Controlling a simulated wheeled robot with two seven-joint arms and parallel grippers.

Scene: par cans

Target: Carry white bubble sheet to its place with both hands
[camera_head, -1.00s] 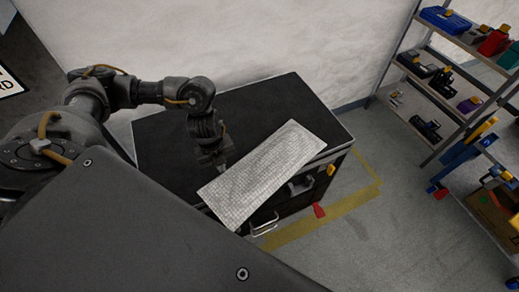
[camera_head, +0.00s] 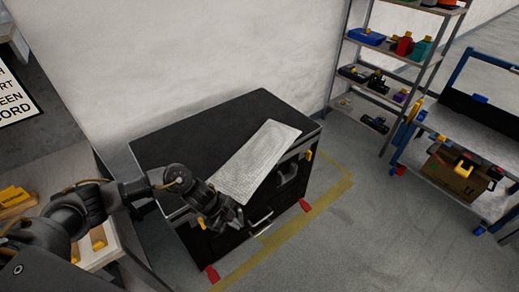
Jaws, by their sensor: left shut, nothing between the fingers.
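The white bubble sheet (camera_head: 256,160) lies on the black top of a cabinet (camera_head: 185,140), set at a slant, with its near end at the cabinet's front edge. My left gripper (camera_head: 230,218) is at the sheet's near left end, by the front edge of the cabinet. Its fingers are small and dark here; they look shut with nothing between them. I cannot tell whether they touch the sheet. My right gripper is out of view.
A shelf rack (camera_head: 385,55) with bins and tools stands at the back right. A blue-framed cart (camera_head: 465,145) holds a cardboard box (camera_head: 455,172). Yellow tape (camera_head: 300,222) marks the grey floor, which is clear right of the cabinet.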

